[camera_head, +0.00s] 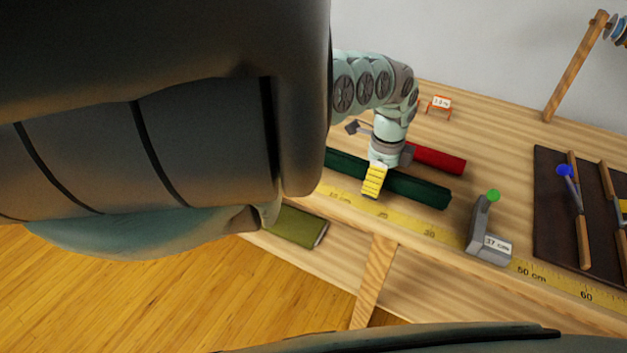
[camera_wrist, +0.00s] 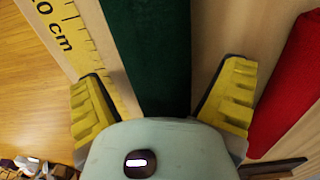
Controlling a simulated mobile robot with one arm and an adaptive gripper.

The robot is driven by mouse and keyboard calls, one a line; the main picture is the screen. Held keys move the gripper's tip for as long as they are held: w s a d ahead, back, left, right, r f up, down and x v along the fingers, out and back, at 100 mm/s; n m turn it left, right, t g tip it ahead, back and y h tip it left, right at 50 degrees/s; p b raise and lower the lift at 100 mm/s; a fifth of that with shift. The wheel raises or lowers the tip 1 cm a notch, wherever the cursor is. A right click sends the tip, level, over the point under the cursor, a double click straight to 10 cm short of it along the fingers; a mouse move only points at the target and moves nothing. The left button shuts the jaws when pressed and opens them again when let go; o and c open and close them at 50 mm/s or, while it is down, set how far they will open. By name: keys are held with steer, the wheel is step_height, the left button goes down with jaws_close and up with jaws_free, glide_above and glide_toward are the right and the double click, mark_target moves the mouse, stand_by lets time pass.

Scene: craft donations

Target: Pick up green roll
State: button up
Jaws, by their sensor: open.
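A long dark green roll (camera_head: 422,189) lies on the wooden table in the head view. In the wrist view the green roll (camera_wrist: 152,45) runs up the picture between the two yellow fingers, with a gap on each side. My gripper (camera_head: 375,180) is over the roll's middle part in the head view, with one yellow finger on the near side. In the wrist view my gripper (camera_wrist: 162,96) is open and holds nothing. The roll's left end is hidden by my body in the head view.
A red roll (camera_head: 438,158) lies behind the green one. A yellow ruler strip (camera_head: 405,222) runs along the table's front edge. A grey stop (camera_head: 484,236) marked 37 cm stands at right, near a dark tool board (camera_head: 550,220).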

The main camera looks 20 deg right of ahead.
steer(key=c, duration=1.4)
steer(key=shift+r, duration=0.1)
